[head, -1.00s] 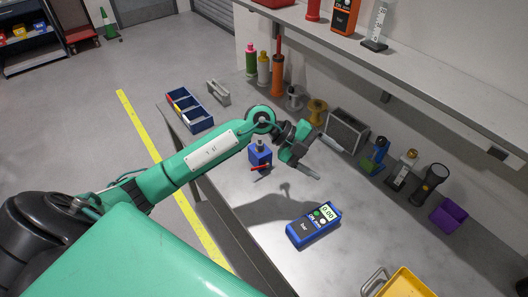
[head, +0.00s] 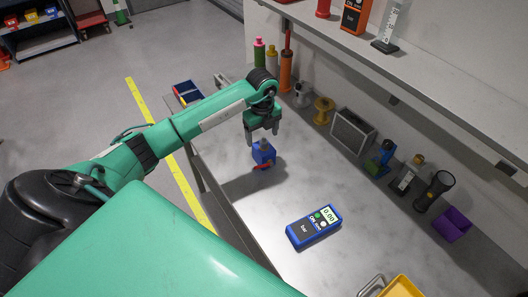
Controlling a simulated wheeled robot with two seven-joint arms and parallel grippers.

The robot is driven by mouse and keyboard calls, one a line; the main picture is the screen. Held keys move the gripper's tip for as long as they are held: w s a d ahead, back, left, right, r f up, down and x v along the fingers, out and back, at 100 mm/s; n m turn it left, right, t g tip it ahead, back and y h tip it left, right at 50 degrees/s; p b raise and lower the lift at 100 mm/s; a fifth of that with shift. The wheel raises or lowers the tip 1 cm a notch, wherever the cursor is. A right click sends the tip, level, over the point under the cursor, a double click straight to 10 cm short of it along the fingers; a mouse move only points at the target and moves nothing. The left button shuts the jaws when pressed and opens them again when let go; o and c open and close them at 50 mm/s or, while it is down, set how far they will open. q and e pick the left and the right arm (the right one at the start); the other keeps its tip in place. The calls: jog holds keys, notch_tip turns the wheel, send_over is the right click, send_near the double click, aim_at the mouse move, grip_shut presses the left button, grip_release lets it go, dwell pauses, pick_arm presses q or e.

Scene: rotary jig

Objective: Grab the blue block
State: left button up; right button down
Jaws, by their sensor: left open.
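The blue block (head: 263,155) stands on the grey workbench. It has a grey knob on top and a red lever at its lower front. My left gripper (head: 262,136) points down just above the block, with one finger to each side of the knob in the picture. The gripper is open and empty. I cannot tell whether the fingers touch the block. My right gripper is out of view.
A blue meter (head: 314,226) lies on the bench in front. Bottles, spools and a grey box (head: 353,131) line the wall below a shelf (head: 430,75). The bench middle is clear.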

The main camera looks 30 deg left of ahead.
aim_at(264, 147)
pick_arm(q)
jog(key=shift+f, duration=0.75)
jog(key=f+p, duration=0.2)
jog(key=f, duration=0.1)
jog(key=f+p, duration=0.1)
jog(key=shift+d+f, duration=0.25)
jog(key=shift+d, duration=0.05)
jog(key=shift+f, duration=0.4)
jog(key=shift+c, duration=0.5)
jog(key=c, duration=1.1)
jog(key=shift+c, duration=0.9)
jog(key=shift+r, duration=0.15)
